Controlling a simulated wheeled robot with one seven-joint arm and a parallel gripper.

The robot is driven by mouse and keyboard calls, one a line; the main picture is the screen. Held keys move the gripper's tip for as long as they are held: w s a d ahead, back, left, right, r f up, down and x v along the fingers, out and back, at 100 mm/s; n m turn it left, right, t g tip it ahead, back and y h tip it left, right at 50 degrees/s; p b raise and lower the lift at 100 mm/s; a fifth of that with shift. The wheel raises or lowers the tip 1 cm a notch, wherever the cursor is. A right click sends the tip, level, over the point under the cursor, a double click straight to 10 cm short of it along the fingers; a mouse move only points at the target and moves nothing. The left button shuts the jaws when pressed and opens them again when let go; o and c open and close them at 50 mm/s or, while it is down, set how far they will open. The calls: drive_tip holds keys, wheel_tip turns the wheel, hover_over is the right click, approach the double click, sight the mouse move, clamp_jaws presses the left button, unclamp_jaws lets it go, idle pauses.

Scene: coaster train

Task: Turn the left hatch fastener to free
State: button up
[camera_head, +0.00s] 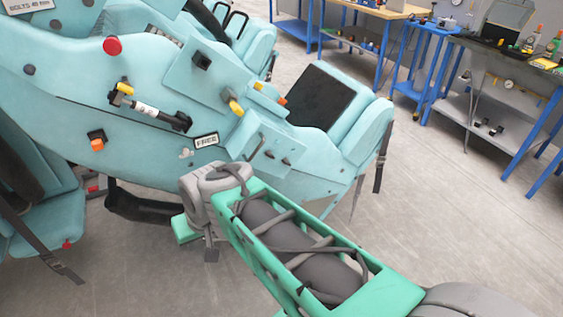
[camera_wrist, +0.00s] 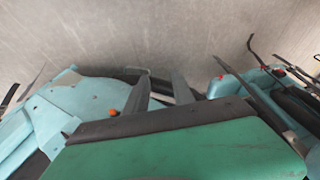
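The teal coaster car (camera_head: 300,165) fills the left of the head view. I cannot tell for certain which part is the left hatch fastener. A black bar (camera_head: 152,108) with a white band and a yellow piece lies left of the label. My gripper (camera_wrist: 160,78) shows two grey fingers spread apart, with nothing seen between them. In the head view my wrist mostly hides it, below the car's side and apart from the panel.
Another small panel (camera_head: 262,145) with dark knobs is near my wrist. A red knob (camera_head: 112,46) and an orange button (camera_head: 97,140) stick out of the car. Blue-legged workbenches (camera_head: 455,85) stand at the back right. The grey floor (camera_head: 450,190) right of the car is clear.

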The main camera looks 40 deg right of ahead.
drive_tip(key=w+d+f+m+t+y+b, duration=0.1)
drive_tip(key=w+d+f+m+t+b, duration=0.3)
drive_tip(key=w+d+f+m+b, duration=0.3)
drive_tip(key=m+t+h+b, duration=0.7)
drive_tip(key=m+t, duration=0.2)
drive_tip(key=m, duration=1.1)
approach(271, 157)
drive_tip(key=w, duration=0.1)
drive_tip(key=x, duration=0.7)
drive_tip(key=shift+d, duration=0.1)
drive_tip(key=shift+w+d, duration=0.1)
drive_tip(key=shift+w, duration=0.2)
drive_tip(key=shift+c, duration=0.2)
clamp_jaws()
